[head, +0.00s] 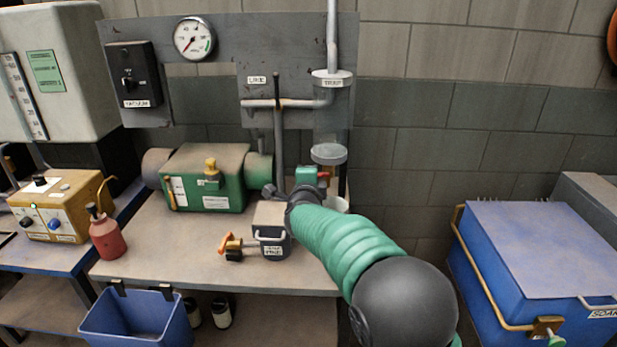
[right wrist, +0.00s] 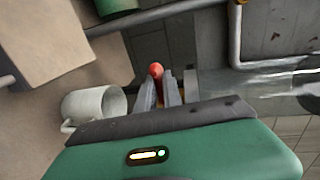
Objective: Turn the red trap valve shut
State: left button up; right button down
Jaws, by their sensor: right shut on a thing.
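The red trap valve (right wrist: 156,71) shows as a rounded red end between the fingertips in the right wrist view. In the head view a small red part of it (head: 323,175) shows below the clear trap cylinder (head: 330,120). My right gripper (right wrist: 159,88) is shut on the valve, its two grey fingers on either side. In the head view my green-sleeved right arm reaches up to it from the lower right, and the gripper's green body covers part of the valve. How far the valve is turned cannot be told. My left gripper is not in view.
A white mug (right wrist: 98,105) stands close to the gripper. A grey box with an orange-handled valve (head: 272,228), a green pump (head: 210,178) and a red bottle (head: 105,235) are on the bench. A blue chest (head: 540,250) stands at the right.

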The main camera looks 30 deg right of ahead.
jog(key=c, duration=1.5)
grip_release()
jog(key=shift+w+f, duration=0.1)
jog(key=shift+w, duration=0.05)
jog(key=shift+s, duration=0.25)
jog(key=p+v, duration=0.1)
jog(key=v, duration=1.5)
jog(key=shift+a+p, duration=0.2)
jog(key=shift+p, duration=0.1)
jog(key=shift+s, duration=0.1)
